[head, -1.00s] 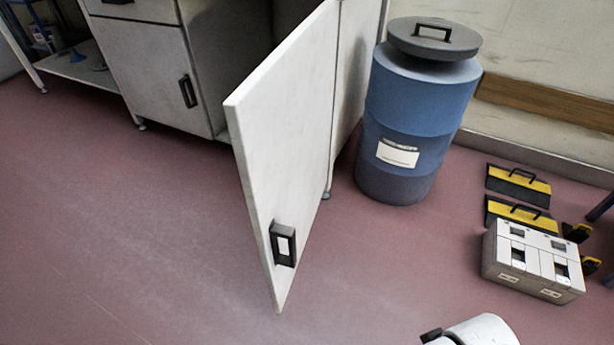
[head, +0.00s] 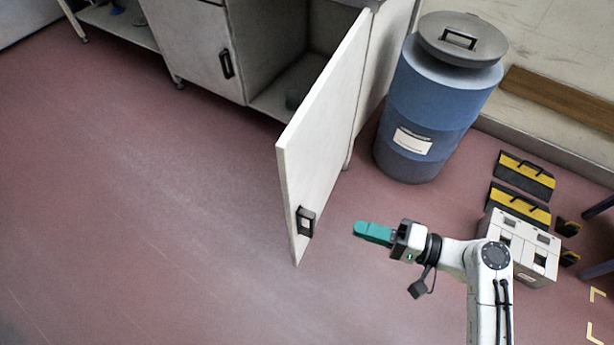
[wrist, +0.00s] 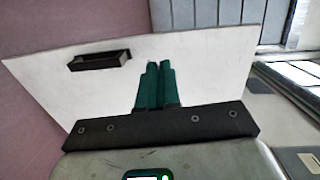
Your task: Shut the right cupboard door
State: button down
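The right cupboard door (head: 325,130) is white and stands wide open, swung out from the cupboard toward me. Its black handle (head: 306,221) is near the free lower edge, and the handle also shows in the wrist view (wrist: 98,60). My gripper (head: 358,230) has green fingers and is to the right of the door, apart from it in the head view, pointing at its outer face. In the wrist view the two fingers (wrist: 154,68) lie side by side, shut with nothing between them, in front of the door (wrist: 205,75).
The left door (head: 190,45) is shut. A blue drum (head: 430,110) stands right of the cupboard. A white case (head: 520,245) and yellow-black boxes (head: 525,175) are at right. The floor at left is clear.

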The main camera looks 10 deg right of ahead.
aim_at(292, 191)
jog(key=shift+m+t+y, duration=0.3)
jog(key=shift+m+t, duration=0.1)
jog(key=shift+t, duration=0.2)
jog(key=r+x, duration=0.1)
jog(key=x, duration=0.8)
jog(key=r+x, duration=0.1)
jog(key=x, duration=0.4)
jog(key=shift+w+d+r+b, duration=0.2)
jog(key=shift+w+r+b, duration=0.15)
jog(key=shift+w, duration=0.15)
